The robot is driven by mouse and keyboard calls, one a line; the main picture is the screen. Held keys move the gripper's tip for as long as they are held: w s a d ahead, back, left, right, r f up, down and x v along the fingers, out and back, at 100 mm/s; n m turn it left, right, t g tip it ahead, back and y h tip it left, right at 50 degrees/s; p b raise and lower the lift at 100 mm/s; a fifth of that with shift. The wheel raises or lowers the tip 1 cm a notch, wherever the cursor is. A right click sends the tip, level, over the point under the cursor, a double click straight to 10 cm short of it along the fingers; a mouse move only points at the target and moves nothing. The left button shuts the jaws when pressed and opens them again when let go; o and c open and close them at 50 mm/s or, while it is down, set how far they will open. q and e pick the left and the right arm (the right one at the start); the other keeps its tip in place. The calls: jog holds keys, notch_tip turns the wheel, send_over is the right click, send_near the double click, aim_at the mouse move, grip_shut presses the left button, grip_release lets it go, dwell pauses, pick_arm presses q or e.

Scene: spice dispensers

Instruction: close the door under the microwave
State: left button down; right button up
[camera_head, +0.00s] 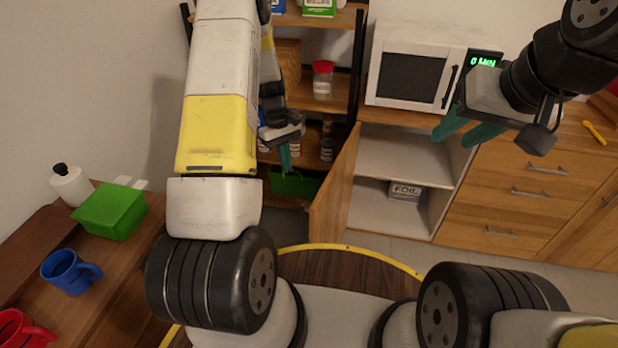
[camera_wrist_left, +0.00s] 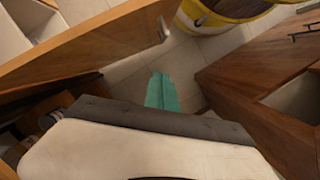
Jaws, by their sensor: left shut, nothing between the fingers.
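The microwave (camera_head: 415,72) is white with a dark window and stands on the wooden counter. Below it is an open cabinet (camera_head: 400,155) with two white compartments. Its wooden door (camera_head: 333,190) stands swung open at the cabinet's left side; in the left wrist view the door (camera_wrist_left: 95,45) runs across the upper left. My left gripper (camera_head: 286,158) is shut and empty, left of the door, on its outer side and apart from it. Its teal fingers (camera_wrist_left: 161,92) show together in the left wrist view. My right gripper (camera_head: 463,130) has its teal fingers apart, in front of the counter below the microwave's right side.
A box marked FOIL (camera_head: 405,191) sits in the lower compartment. A shelf (camera_head: 318,100) with jars stands left of the cabinet. Wooden drawers (camera_head: 520,190) are to its right. A side table at left holds a green box (camera_head: 110,211) and a blue mug (camera_head: 70,272).

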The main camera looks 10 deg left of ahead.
pick_arm(q)
jog(key=s+d+f, duration=0.2)
jog(key=f, duration=0.3)
jog(key=s+d+f, duration=0.2)
jog(key=f, duration=0.3)
jog(key=shift+s+d+f, duration=0.2)
jog(key=shift+s+d, duration=0.05)
jog(key=shift+s, duration=0.05)
